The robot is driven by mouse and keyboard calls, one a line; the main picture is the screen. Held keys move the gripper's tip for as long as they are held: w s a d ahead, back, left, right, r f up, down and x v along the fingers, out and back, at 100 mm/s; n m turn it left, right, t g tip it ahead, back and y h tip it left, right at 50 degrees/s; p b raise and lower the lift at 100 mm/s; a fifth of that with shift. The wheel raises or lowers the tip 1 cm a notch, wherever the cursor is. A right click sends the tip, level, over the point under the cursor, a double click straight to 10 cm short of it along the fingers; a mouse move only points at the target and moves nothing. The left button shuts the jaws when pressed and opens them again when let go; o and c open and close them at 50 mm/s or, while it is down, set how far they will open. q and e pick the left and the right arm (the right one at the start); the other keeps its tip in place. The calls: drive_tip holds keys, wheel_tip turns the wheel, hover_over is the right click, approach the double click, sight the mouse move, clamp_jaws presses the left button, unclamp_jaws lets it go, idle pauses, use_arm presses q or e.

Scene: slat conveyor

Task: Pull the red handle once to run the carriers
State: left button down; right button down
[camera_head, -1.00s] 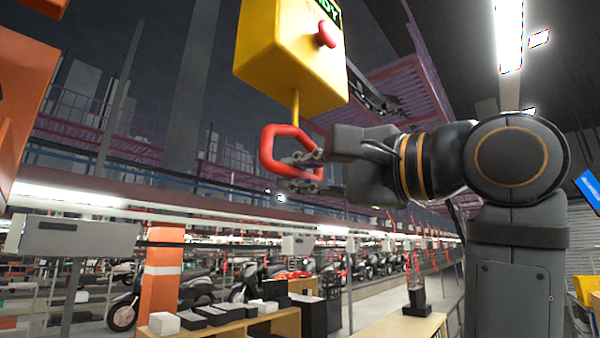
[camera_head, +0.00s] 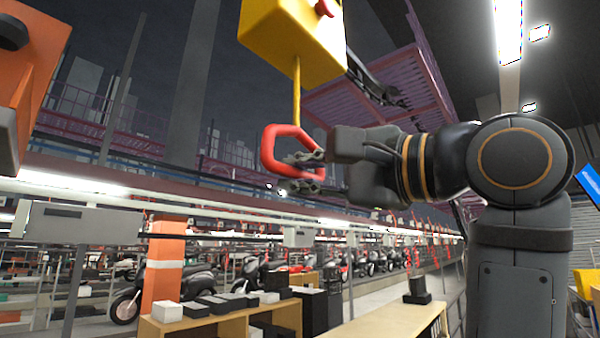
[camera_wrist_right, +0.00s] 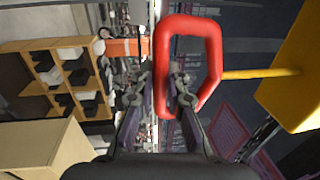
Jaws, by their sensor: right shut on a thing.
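The red handle (camera_head: 270,150) is a loop hanging on a yellow rod (camera_head: 297,90) below a yellow box (camera_head: 292,40) in the head view. My right gripper (camera_head: 304,172) is shut on the lower right part of the loop. In the right wrist view the red handle (camera_wrist_right: 213,60) stands upright in front of my right gripper (camera_wrist_right: 170,98), its near side between the fingers. The yellow rod runs right to the yellow box (camera_wrist_right: 295,85). A red button (camera_head: 326,7) is cut off at the top edge. My left gripper does not show.
An orange machine part (camera_head: 28,65) is at the left edge. A conveyor rail with grey boxes (camera_head: 75,222) crosses behind. Wooden shelves (camera_head: 220,325) and a row of scooters stand below. The air around the handle is clear.

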wheel_tip(320, 180, up, 6)
drive_tip(key=p, duration=0.5)
drive_tip(key=shift+r, duration=0.1)
drive_tip(key=c, duration=1.3)
unclamp_jaws()
drive_tip(key=b, duration=0.2)
approach(301, 131)
drive_tip(key=shift+w+a, duration=0.2)
drive_tip(key=shift+a, duration=0.15)
drive_tip(key=shift+a, duration=0.1)
